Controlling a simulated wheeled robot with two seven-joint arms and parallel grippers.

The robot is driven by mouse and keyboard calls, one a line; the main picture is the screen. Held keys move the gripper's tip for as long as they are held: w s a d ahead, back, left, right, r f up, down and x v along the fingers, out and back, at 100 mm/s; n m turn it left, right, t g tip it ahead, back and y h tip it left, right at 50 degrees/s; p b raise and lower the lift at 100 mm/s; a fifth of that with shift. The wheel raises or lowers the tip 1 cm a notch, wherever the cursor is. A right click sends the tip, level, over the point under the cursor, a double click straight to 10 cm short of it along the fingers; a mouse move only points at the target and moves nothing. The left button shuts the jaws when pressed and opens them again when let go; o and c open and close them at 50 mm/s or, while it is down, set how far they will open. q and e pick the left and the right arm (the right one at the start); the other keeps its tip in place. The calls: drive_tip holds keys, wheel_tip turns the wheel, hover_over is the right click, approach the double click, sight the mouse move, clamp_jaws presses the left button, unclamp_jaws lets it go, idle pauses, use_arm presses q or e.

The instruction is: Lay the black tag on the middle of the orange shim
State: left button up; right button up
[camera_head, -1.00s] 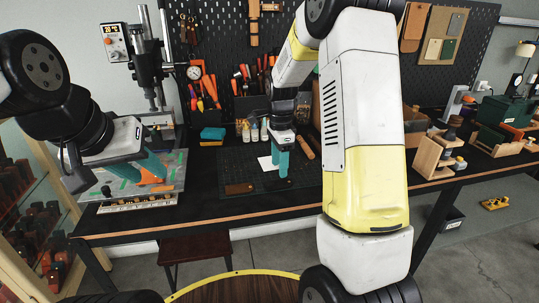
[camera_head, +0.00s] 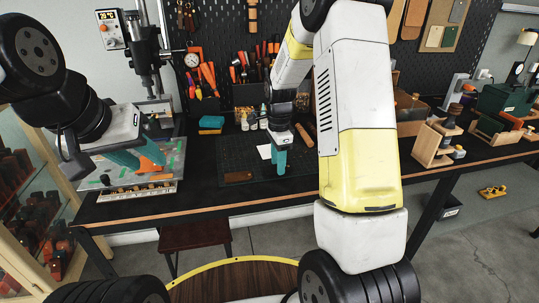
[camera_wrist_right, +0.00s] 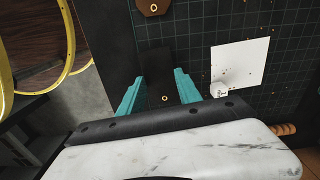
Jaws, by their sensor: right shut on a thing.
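The black tag (camera_wrist_right: 158,72), with a brass eyelet, is between the teal fingers of my right gripper (camera_wrist_right: 160,92), which is shut on it. In the head view my right gripper (camera_head: 280,168) is over the dark cutting mat; the tag cannot be made out there. The orange shim (camera_head: 152,168) is at the plate on the left of the bench. My left gripper (camera_head: 140,160) is at the shim, its teal fingers beside and partly over it. Whether these fingers grip the shim cannot be told.
A white card (camera_wrist_right: 240,62) and a brown tag (camera_wrist_right: 153,6) lie on the cutting mat (camera_wrist_right: 285,100). The press stand (camera_head: 150,70) rises behind the plate (camera_head: 170,182). Bare bench lies between plate and mat.

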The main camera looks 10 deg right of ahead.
drive_tip(key=shift+r, duration=1.85)
